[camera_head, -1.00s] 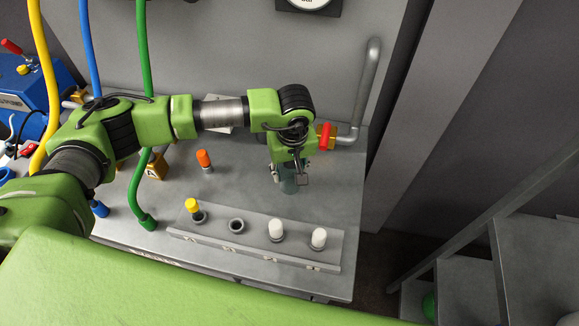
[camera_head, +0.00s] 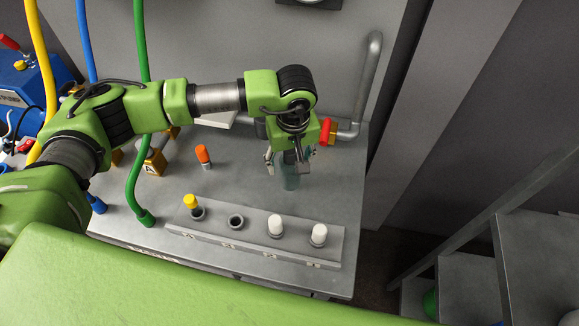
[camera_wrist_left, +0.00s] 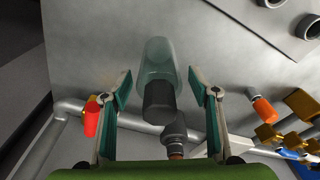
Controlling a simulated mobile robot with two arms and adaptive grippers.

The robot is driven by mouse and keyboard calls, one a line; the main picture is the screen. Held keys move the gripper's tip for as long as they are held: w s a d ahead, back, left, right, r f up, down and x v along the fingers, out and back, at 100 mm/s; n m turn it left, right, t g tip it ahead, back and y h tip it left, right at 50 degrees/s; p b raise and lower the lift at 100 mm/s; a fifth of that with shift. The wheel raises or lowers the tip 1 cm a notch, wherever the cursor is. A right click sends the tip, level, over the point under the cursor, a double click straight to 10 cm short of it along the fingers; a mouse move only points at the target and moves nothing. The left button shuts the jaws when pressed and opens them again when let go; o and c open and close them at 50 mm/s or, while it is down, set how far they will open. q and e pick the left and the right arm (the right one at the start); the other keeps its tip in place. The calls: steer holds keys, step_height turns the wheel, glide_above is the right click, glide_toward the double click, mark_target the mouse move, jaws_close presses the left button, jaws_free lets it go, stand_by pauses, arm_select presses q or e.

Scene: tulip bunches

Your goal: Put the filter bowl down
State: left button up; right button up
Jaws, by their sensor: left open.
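The filter bowl (camera_head: 290,179) is a clear, teal-tinted cup on the grey bench at the right, below my left gripper (camera_head: 286,163). In the left wrist view the bowl (camera_wrist_left: 157,58) shows with a dark cylinder (camera_wrist_left: 160,100) in front of or inside it; I cannot tell which. My left gripper's fingers (camera_wrist_left: 160,87) are spread apart on either side, with visible gaps, and hold nothing. Whether the bowl's base rests flat on the bench is hard to see. My right gripper is not in view.
A rack (camera_head: 255,233) with a yellow-capped piece, an empty socket and two white pieces stands in front. A red valve handle (camera_head: 326,131) on a grey pipe (camera_head: 369,85) is close behind my gripper. An orange-topped piece (camera_head: 203,154) and a green hose (camera_head: 139,190) stand left.

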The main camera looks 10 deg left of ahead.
mark_target(291, 151)
arm_select(q)
steer(key=r+b, duration=0.1)
steer(key=r, duration=0.4)
steer(key=r+b, duration=0.1)
steer(key=r, duration=0.2)
steer(key=shift+s+d+b, duration=0.3)
steer(key=shift+s, duration=0.1)
steer(key=shift+s+r, duration=0.1)
steer(key=shift+r, duration=0.5)
